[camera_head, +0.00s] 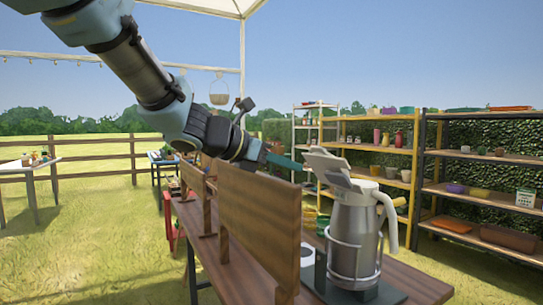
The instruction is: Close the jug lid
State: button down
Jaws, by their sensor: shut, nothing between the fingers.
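The jug (354,240) is a grey metal vessel with a white handle on its right and a wire frame around its lower part. It stands upright near the right end of the wooden table. Its white lid (327,163) is tilted up over the top, so it is open. My gripper (296,164) is shut and empty, just left of the lid at about its height. I cannot tell whether the fingertips touch the lid; the tips are small and partly merge with it.
A wooden board (258,222) stands upright along the table (410,284), left of the jug and below my arm. The jug rests on a dark base plate (383,293). Shelves with pots (480,190) stand behind at the right. Air above the jug is clear.

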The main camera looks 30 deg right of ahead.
aim_at(323, 163)
jog(key=shift+d+r+p, duration=0.15)
jog(key=shift+d+p, duration=0.15)
jog(key=shift+d, duration=0.6)
jog(key=shift+d+r+p, duration=0.2)
jog(key=shift+d+p, duration=0.1)
jog(key=shift+d, duration=0.6)
jog(key=shift+d+r+p, duration=0.15)
jog(key=shift+d+p, duration=0.15)
jog(key=shift+d, duration=0.6)
jog(key=shift+r, duration=0.1)
